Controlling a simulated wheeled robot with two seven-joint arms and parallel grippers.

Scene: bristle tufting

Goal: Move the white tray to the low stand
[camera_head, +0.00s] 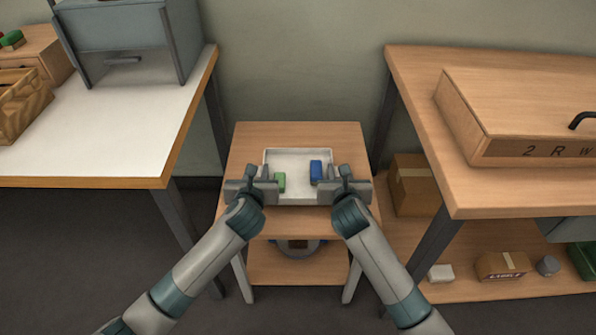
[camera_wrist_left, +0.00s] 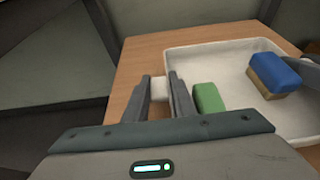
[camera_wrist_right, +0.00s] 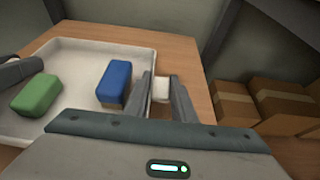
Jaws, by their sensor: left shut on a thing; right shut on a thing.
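The white tray (camera_head: 298,158) is over the wooden top of the low stand (camera_head: 340,133), near its middle. I cannot tell for sure whether it rests on the top or hangs just above it. A green block (camera_head: 280,182) and a blue block (camera_head: 316,172) with a tan underside lie in the tray. My left gripper (camera_head: 266,178) is shut on the tray's left handle (camera_wrist_left: 161,88). My right gripper (camera_head: 334,178) is shut on the tray's right handle (camera_wrist_right: 161,88). The tray's front corners are partly hidden by my grippers in the head view.
A white-topped table (camera_head: 110,140) with a grey cabinet (camera_head: 125,45) stands at the left. A wooden bench (camera_head: 430,150) with a large wooden case (camera_head: 530,110) stands at the right. Cardboard boxes (camera_head: 411,185) sit below it. The stand's top is bare around the tray.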

